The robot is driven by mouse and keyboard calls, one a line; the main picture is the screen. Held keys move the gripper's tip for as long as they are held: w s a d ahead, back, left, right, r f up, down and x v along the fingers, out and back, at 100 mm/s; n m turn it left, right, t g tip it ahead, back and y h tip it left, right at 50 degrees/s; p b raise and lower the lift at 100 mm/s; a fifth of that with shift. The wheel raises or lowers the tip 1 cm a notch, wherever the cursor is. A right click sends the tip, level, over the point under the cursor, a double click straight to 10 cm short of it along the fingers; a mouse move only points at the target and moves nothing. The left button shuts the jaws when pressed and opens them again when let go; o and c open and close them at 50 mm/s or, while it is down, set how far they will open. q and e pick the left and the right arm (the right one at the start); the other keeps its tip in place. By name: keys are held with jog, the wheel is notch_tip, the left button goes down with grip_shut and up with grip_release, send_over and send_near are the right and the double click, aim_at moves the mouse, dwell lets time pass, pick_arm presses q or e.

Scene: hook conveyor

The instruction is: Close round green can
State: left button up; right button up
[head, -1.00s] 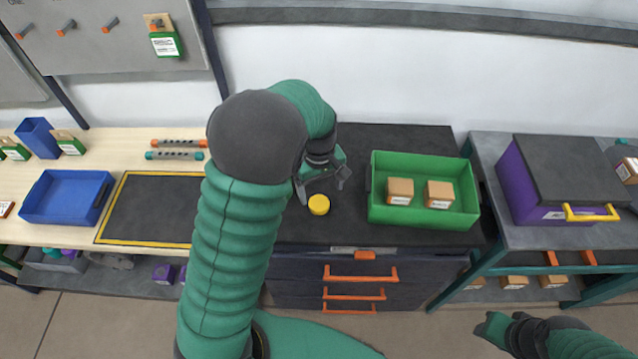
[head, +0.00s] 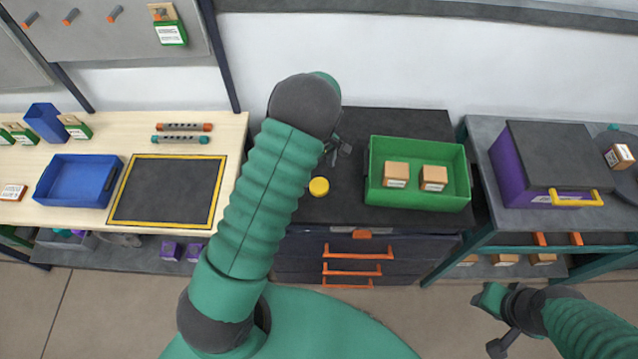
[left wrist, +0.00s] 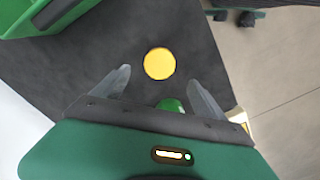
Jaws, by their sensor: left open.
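A round yellow lid or disc (head: 319,187) lies on the dark worktop, left of the green bin. It also shows in the left wrist view (left wrist: 159,63), just ahead of my fingertips. A round green thing (left wrist: 171,105), perhaps the can, shows between the fingers in the left wrist view, partly hidden by my gripper body. In the head view I cannot see it. My left gripper (head: 337,150) is open and empty above the worktop, beyond the disc; its fingers (left wrist: 159,78) stand apart. My right gripper (head: 488,300) hangs at the lower right, away from the worktop; its jaws are unclear.
A green bin (head: 420,198) with two boxes stands right of the disc. A drawer front (head: 345,252) with orange handles lies below. A purple case (head: 510,180) is on the right table. The left table has a blue bin (head: 75,180) and a dark mat (head: 165,190).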

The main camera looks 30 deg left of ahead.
aim_at(319, 185)
pick_arm(q)
notch_tip(319, 185, down, 2)
jog(key=shift+f, duration=0.25)
jog(key=shift+d, duration=0.15)
jog(key=shift+f+p, duration=0.25)
jog(key=shift+p, duration=0.2)
notch_tip(319, 185, down, 4)
jog(key=shift+p, duration=0.85)
jog(key=shift+w+f, duration=0.1)
jog(key=shift+f, duration=0.25)
jog(key=shift+c, duration=0.4)
